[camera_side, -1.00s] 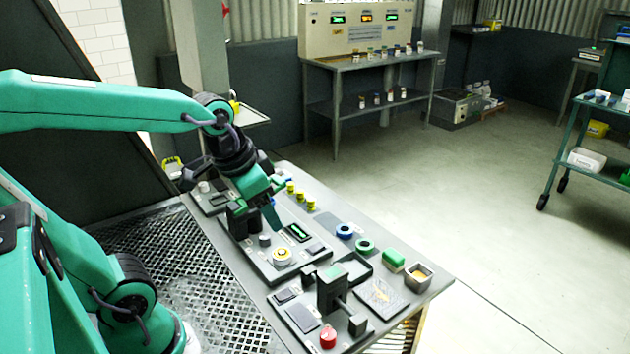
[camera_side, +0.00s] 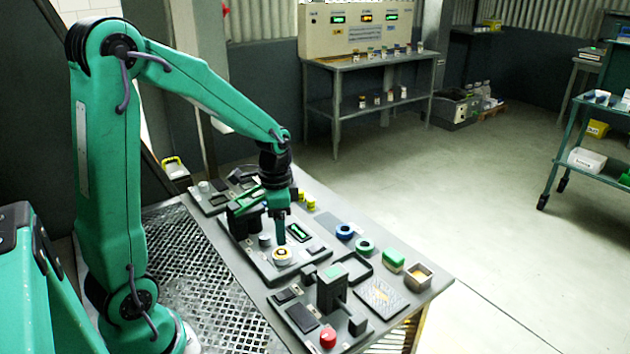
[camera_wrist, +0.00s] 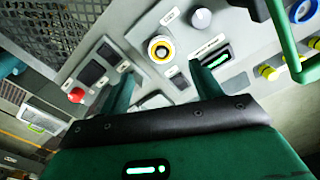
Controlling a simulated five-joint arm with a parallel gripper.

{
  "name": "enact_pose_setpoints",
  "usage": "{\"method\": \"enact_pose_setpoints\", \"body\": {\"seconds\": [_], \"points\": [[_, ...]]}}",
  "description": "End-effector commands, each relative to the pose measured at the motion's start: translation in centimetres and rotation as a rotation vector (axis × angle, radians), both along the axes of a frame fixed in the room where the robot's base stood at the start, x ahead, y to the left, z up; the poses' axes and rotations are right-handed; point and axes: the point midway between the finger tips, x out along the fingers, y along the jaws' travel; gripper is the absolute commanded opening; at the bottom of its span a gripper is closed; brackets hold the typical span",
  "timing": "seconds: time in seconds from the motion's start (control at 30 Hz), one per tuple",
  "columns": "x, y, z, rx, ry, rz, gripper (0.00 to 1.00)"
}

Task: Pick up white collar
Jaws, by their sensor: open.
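A white ring with yellow on it (camera_side: 282,256) sits on the grey panel on the bench. In the wrist view it has a yellow rim, a white band and a dark centre (camera_wrist: 160,49). It is the only white collar-like piece I can make out. My gripper (camera_side: 279,240) points down just above and behind this ring in the side view. In the wrist view, my gripper's two green fingers (camera_wrist: 164,80) are spread apart with nothing between them, and the ring lies beyond them. The fingers appear clear of the ring.
A blue ring (camera_side: 344,231), a green ring (camera_side: 364,245) and a green-topped block (camera_side: 393,261) stand to the right. A dark upright block (camera_side: 331,288) and a red knob (camera_side: 328,337) are nearer. A lit display (camera_side: 299,232) and yellow pieces (camera_side: 311,202) are close to my gripper.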

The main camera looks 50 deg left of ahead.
Motion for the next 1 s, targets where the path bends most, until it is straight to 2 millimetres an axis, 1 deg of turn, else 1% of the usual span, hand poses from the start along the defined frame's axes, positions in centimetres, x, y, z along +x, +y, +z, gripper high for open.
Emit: {"method": "enact_pose_setpoints", "body": {"seconds": [0.27,0.6,0.87,1.0], "points": [[0.1,0.2,-0.5,-0.003,0.008,-0.008,0.65],[0.1,0.2,-2.8,-0.003,0.009,-0.007,0.65],[0.1,0.2,-3.1,-0.002,0.009,-0.007,0.65],[0.1,0.2,-3.8,-0.003,0.01,-0.007,0.65]]}}
